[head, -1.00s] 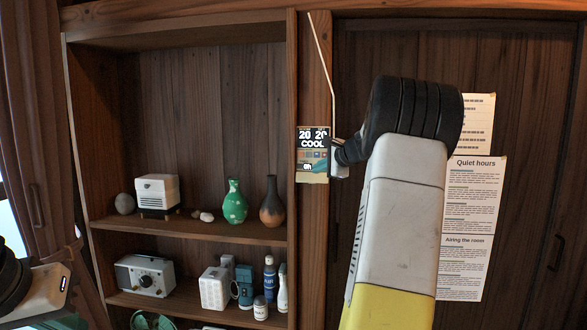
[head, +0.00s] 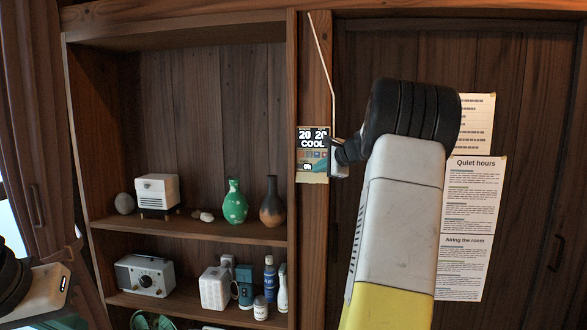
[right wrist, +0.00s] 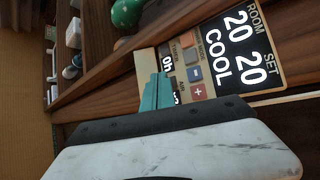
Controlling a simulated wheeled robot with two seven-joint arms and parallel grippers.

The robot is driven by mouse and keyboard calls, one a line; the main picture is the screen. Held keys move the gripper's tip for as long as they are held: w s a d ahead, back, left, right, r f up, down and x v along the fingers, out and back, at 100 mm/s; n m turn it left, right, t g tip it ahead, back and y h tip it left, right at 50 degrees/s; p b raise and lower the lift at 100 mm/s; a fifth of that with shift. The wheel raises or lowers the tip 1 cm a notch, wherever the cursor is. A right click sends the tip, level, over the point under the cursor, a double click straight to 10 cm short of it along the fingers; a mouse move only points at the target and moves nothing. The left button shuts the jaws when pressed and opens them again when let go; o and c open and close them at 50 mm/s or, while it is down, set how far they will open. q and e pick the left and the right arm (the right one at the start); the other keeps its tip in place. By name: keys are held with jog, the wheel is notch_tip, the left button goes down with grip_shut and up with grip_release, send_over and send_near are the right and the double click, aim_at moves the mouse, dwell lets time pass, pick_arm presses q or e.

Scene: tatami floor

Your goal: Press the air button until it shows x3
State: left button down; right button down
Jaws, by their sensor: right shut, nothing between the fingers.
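The wall control panel (head: 313,142) hangs on the wooden post in the head view. In the right wrist view the panel (right wrist: 238,48) reads ROOM 20, SET 20 and COOL. Below these are a blue minus button (right wrist: 195,75), a red plus button (right wrist: 199,92), a small 0h display and an AIR label. My right gripper (right wrist: 158,92) is shut and empty, its teal fingertips over the panel's lower part beside the AIR label. The fingers hide the air button and most of the air reading, so its count is unreadable. I cannot tell whether the tips touch.
A shelf to the left holds a green vase (head: 234,202), a brown vase (head: 272,202), a white radio (head: 145,276) and several small items. Paper notices (head: 472,228) hang on the door to the right.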

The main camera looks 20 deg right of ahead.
jog(key=shift+w+d, duration=0.3)
jog(key=shift+w, duration=0.15)
dwell(0.7)
jog(key=shift+s+a, duration=0.1)
jog(key=shift+s, duration=0.05)
jog(key=shift+s+a, duration=0.3)
jog(key=shift+s, duration=0.25)
jog(key=s+a, duration=0.1)
jog(key=s, duration=0.1)
jog(key=s+a, duration=0.1)
jog(key=s, duration=0.1)
jog(key=shift+s+a, duration=0.1)
jog(key=shift+a, duration=0.25)
dwell(1.4)
